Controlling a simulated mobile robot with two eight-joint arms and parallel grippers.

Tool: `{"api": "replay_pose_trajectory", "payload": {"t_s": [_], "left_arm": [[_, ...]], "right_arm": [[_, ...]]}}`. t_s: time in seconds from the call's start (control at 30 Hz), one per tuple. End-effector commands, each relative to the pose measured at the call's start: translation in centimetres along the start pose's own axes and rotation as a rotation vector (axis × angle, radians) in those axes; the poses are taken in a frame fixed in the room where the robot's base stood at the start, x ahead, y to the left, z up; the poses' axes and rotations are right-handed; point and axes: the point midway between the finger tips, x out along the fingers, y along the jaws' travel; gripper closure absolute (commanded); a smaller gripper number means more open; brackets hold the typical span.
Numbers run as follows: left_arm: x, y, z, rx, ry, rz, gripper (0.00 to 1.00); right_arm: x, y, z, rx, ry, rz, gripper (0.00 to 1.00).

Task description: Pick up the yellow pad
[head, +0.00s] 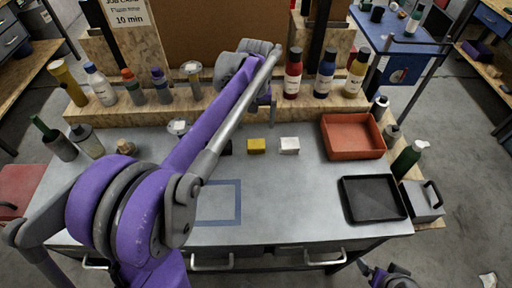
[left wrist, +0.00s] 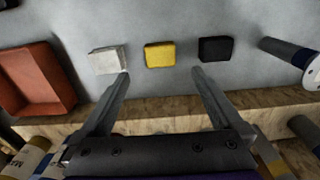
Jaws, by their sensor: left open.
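The yellow pad (head: 256,146) lies flat on the grey bench top, between a white pad (head: 289,145) and a black pad that is mostly hidden by my arm in the head view. In the left wrist view the yellow pad (left wrist: 160,54) sits centrally beyond the fingertips, with the white pad (left wrist: 107,60) to its left and the black pad (left wrist: 215,49) to its right. My left gripper (left wrist: 160,73) is open and empty, its fingers apart from the pads. Part of my right arm shows at the bottom edge of the head view; its jaws are not clear.
A blue square outline (head: 217,222) marks the bench. An orange-red tray (head: 353,153) and a black tray (head: 345,193) stand at the right. Several bottles line a wooden ledge (head: 222,112) behind the pads. The bench front centre is clear.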

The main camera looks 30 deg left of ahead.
Motion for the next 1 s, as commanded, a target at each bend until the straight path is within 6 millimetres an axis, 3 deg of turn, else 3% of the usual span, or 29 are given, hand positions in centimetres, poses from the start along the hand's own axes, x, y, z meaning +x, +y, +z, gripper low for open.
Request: {"api": "replay_pose_trajectory", "payload": {"t_s": [0.13,0.33,0.57,0.83,1.0], "left_arm": [[1.1,-0.1,-0.9,-0.021,-0.017,-0.006,0.00],[4.3,-0.1,-0.8,-0.021,-0.017,-0.006,0.00],[6.2,-0.1,-0.8,-0.020,-0.016,-0.005,0.00],[10.0,0.0,-1.0,-0.020,-0.016,-0.005,0.00],[11.0,0.0,-0.9,-0.020,-0.016,-0.005,0.00]], "right_arm": [[0.1,0.0,0.1,0.000,-0.001,0.000,0.00],[0.3,0.0,0.3,0.000,-0.002,0.000,0.00],[0.4,0.0,0.3,0.000,-0.003,0.000,0.00],[0.3,0.0,0.3,0.000,-0.002,0.000,0.00],[0.4,0.0,0.3,0.000,-0.003,0.000,0.00]]}}
